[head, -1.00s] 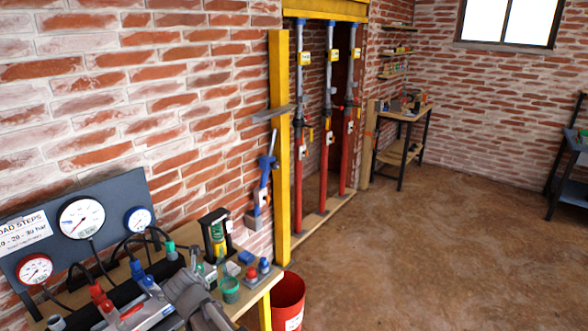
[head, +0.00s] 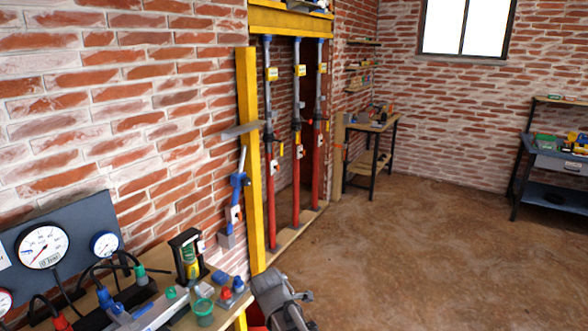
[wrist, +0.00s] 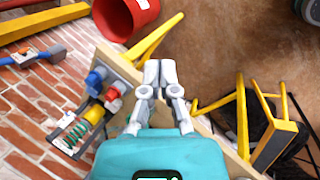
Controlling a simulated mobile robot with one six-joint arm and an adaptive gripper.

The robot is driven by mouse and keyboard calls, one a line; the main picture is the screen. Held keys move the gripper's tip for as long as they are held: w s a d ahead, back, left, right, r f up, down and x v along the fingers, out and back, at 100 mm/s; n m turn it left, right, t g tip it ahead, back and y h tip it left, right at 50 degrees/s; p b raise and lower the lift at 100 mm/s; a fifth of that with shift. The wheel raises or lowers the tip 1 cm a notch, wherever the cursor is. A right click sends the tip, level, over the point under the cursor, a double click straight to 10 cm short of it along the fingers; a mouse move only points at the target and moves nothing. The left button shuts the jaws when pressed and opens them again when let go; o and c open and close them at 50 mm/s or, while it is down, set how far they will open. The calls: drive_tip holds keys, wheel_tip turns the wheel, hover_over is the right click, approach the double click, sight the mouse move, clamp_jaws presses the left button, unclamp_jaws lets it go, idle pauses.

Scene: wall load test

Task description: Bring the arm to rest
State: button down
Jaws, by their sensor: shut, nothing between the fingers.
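My gripper (wrist: 160,70) shows in the wrist view with its two grey fingers close together and nothing between them. It appears above the edge of the wooden bench (wrist: 115,62), with the floor beyond its fingertips. In the head view a grey part of my arm (head: 280,300) shows at the bottom, just right of the bench's end. It partly hides the red bucket (wrist: 128,12), which the wrist view shows on the floor near the fingertips.
The bench holds a gauge panel (head: 65,240), a green cup (head: 203,312), red and blue fittings (head: 232,290) and a black stand (head: 187,255). A yellow post (head: 250,160) and red props (head: 296,180) stand by the wall. The floor (head: 400,250) at right is open.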

drive_tip(key=s+d+m+g, duration=0.1)
drive_tip(key=s+d+m, duration=0.2)
drive_tip(key=d+m, duration=0.3)
drive_tip(key=s+d+m+g, duration=0.2)
drive_tip(key=s+d+m, duration=0.1)
drive_tip(key=d+m, duration=0.3)
drive_tip(key=s+d+f+m+g+y, duration=0.1)
drive_tip(key=s+d+m, duration=0.2)
drive_tip(key=d+m, duration=0.4)
drive_tip(key=d, duration=0.2)
drive_tip(key=shift+s+d, duration=0.25)
drive_tip(key=shift+d, duration=0.05)
